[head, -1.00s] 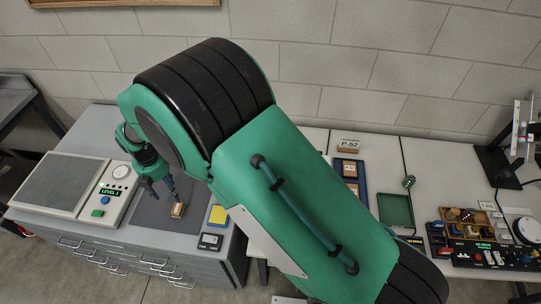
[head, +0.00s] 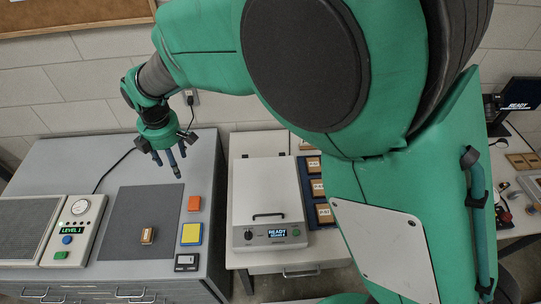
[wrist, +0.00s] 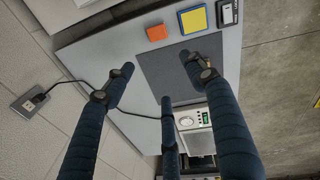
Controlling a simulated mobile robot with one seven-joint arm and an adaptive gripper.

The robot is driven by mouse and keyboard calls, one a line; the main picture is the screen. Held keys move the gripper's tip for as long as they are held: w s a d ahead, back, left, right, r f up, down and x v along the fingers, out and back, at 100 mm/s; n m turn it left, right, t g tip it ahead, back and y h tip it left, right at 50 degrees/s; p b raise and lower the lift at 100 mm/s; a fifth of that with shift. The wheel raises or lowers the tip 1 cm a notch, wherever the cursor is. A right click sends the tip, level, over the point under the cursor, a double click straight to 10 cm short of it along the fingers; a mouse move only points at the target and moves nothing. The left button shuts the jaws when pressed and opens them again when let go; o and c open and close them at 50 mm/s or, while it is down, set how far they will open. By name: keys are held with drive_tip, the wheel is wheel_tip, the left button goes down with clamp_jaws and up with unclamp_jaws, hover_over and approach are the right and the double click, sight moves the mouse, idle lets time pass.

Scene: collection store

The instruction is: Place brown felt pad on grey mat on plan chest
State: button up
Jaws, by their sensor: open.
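The grey mat (head: 133,215) lies flat on the plan chest (head: 205,160). A small brown piece with a pale label (head: 147,236), the only brown item on the mat, rests near its front middle; I take it as the felt pad. My gripper (head: 167,168) is open and empty, above the mat's back right part, behind the brown piece and apart from it. In the wrist view the spread fingers (wrist: 160,85) frame the mat (wrist: 165,78). A small tan edge shows behind the right finger; I cannot tell if it is the pad.
A white lidded device (head: 267,195) and a blue tray (head: 304,178) with brown labelled pieces are farther right. A black cable (head: 113,168) runs behind.

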drive_tip(key=s+d+r+m+t, duration=0.15)
drive_tip(key=d+r+m, duration=0.5)
drive_tip(key=d, duration=0.65)
drive_tip(key=s+d+r+m+t, duration=0.15)
drive_tip(key=d+r+m, duration=0.25)
drive_tip(key=d+r, duration=0.7)
drive_tip(key=s+d+m+t+h, duration=0.1)
drive_tip(key=s+d+m, duration=1.1)
drive_tip(key=s+d, duration=0.6)
drive_tip(key=d, duration=0.4)
drive_tip(key=shift+d+r+t, duration=0.15)
drive_tip(key=shift+r+t, duration=0.15)
drive_tip(key=shift+s+m, duration=0.1)
drive_tip(key=shift+m, duration=0.15)
drive_tip(key=shift+f+b, duration=0.75)
